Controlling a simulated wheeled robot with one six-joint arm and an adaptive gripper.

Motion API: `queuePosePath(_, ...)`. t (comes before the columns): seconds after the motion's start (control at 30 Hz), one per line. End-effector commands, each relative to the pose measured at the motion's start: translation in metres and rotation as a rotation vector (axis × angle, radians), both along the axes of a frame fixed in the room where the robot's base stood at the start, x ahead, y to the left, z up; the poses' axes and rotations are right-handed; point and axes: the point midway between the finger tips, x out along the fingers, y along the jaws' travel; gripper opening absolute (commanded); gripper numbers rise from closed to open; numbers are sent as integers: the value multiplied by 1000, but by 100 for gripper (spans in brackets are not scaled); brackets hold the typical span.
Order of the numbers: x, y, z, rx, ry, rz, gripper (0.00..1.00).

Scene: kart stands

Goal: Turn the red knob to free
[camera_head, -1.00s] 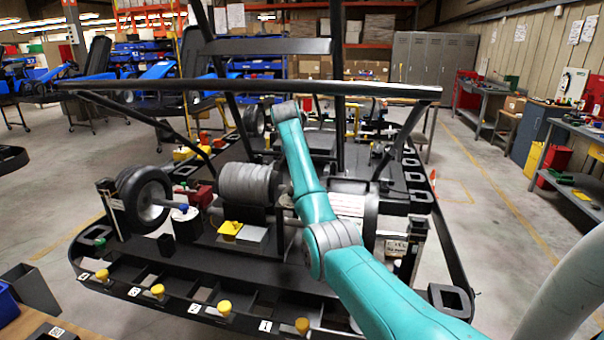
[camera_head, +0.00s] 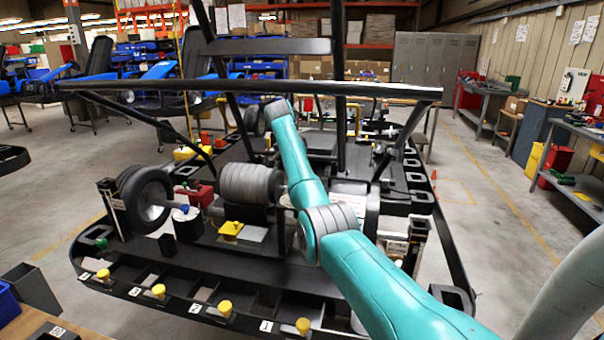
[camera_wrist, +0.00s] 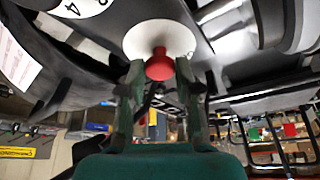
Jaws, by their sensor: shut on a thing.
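The red knob (camera_wrist: 160,66) sits in front of a round white disc (camera_wrist: 158,38) at the top middle of the wrist view. My gripper (camera_wrist: 160,76) has one dark green finger on each side of the knob and is shut on it. The finger tips reach up to the disc's lower edge. In the head view my teal arm (camera_head: 310,180) reaches into the kart frame on its stand (camera_head: 250,90). My gripper and the knob it holds are hidden there behind the arm and kart parts.
Black bars and curved kart parts (camera_wrist: 240,25) lie close around my gripper. In the head view a tyre (camera_head: 145,200), a ribbed grey cylinder (camera_head: 250,183) and several yellow knobs (camera_head: 225,308) are on the kart stand. Open floor (camera_head: 480,210) lies to the right.

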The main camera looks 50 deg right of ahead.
Motion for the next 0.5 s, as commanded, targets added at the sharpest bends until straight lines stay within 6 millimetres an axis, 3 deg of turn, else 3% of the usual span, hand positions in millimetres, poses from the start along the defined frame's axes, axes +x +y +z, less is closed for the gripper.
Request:
queuePosePath(0.1,0,0,-1,1,1,1,0)
queuePosePath(0.13,0,0,-1,1,1,1,40)
queuePosePath(0.2,0,0,-1,1,1,1,57)
queuePosePath(0.5,0,0,0,1,0,1,57)
